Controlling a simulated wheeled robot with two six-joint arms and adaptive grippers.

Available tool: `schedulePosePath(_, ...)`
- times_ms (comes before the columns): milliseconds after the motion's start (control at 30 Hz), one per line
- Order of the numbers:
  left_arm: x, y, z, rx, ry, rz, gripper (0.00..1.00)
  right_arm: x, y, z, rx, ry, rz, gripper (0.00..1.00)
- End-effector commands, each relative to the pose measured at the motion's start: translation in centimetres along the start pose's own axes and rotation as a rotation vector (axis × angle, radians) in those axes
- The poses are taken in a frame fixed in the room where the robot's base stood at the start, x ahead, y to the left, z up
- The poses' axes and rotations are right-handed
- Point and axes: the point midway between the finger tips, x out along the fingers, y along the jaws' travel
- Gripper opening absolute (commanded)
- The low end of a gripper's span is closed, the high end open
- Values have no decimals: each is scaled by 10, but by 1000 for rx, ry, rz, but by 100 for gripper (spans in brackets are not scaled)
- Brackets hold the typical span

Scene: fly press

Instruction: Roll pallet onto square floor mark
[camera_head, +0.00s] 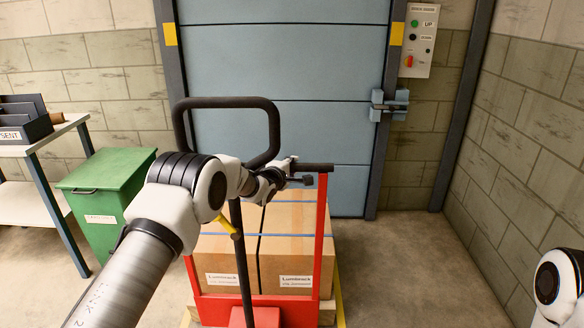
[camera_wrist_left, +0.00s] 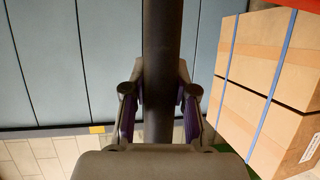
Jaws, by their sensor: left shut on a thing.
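The pallet (camera_head: 327,312) carries cardboard boxes (camera_head: 290,262) with blue straps, inside or behind an upright red frame (camera_head: 319,235). A black bar (camera_head: 316,167) runs along the frame's top. My left gripper (camera_head: 284,176) is at this bar; in the left wrist view its fingers (camera_wrist_left: 158,100) are shut around a thick dark bar (camera_wrist_left: 162,40). The boxes (camera_wrist_left: 265,80) show to the right there. Yellow floor lines (camera_head: 340,290) show beside the pallet; most of the floor mark is hidden. My right gripper is out of view.
A black loop handle (camera_head: 270,130) on a dark rod rises before the load. A blue roller door (camera_head: 290,70) stands behind. A green bin (camera_head: 105,190) and a table (camera_head: 70,125) are at left. Floor (camera_head: 400,260) is clear at right, up to the block wall.

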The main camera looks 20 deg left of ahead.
Motion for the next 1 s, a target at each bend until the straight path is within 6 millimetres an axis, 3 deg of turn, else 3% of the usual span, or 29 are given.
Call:
schedulePosePath(33, 0, 2, 1, 2, -1, 3, 0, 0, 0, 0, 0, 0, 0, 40)
schedulePosePath(67, 0, 2, 1, 2, -1, 3, 37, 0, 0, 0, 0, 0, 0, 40)
schedulePosePath(100, 0, 2, 1, 2, -1, 3, 51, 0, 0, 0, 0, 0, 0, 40)
schedulePosePath(133, 0, 2, 1, 2, -1, 3, 54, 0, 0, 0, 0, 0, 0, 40)
schedulePosePath(567, -9, 1, 0, 0, -1, 1, 54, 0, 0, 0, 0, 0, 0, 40)
schedulePosePath(667, -24, 2, 0, -2, 0, 1, 54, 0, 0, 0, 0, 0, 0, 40)
schedulePosePath(1000, -101, 2, 1, 0, -1, 2, 54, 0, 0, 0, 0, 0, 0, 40)
